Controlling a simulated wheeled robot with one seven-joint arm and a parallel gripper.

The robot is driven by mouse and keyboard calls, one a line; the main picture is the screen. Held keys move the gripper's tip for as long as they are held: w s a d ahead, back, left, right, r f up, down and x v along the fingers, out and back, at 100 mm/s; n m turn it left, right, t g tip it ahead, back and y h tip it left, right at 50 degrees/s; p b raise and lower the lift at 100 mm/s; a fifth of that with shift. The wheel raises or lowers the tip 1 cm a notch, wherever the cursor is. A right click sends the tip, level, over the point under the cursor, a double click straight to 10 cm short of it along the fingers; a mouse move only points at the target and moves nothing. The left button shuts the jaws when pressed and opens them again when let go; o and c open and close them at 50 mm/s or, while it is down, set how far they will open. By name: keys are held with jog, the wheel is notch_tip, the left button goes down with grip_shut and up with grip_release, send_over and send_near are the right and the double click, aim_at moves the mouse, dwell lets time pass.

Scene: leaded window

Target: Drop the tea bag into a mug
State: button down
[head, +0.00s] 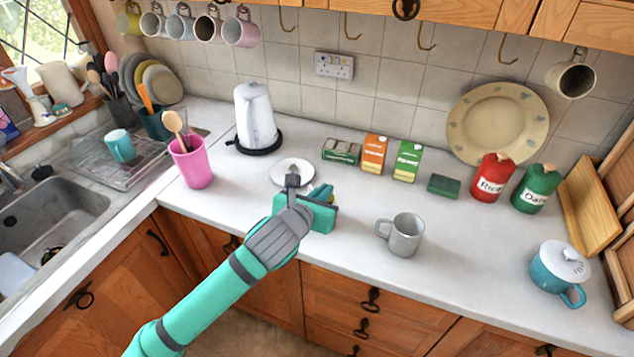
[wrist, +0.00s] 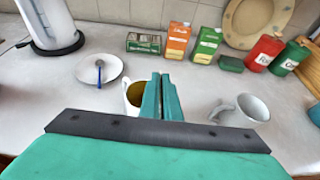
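My gripper (wrist: 162,97) points down the counter with its two teal fingers side by side and pressed close together; in the head view my gripper (head: 322,192) is over the middle of the counter. No tea bag shows at the fingertips or elsewhere. A pale mug with a yellowish inside (wrist: 132,93) stands just beyond and left of the fingers, partly covered by them. A grey mug (head: 403,237) stands upright to the right of my gripper, clear of it; it also shows in the wrist view (wrist: 242,109).
A saucer (head: 285,169) with a spoon (wrist: 99,73) lies behind my gripper. A green box (head: 341,151), two cartons (head: 375,154) and a kettle (head: 256,118) stand farther back. A teal lidded pot (head: 556,270) is at the right. The counter around the grey mug is clear.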

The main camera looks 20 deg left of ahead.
jog(key=shift+a+f, duration=0.45)
jog(key=shift+f, duration=0.15)
jog(key=shift+a, duration=0.1)
jog(key=c, duration=1.9)
grip_release()
jog(key=shift+w, duration=0.15)
jog(key=shift+v, duration=5.5)
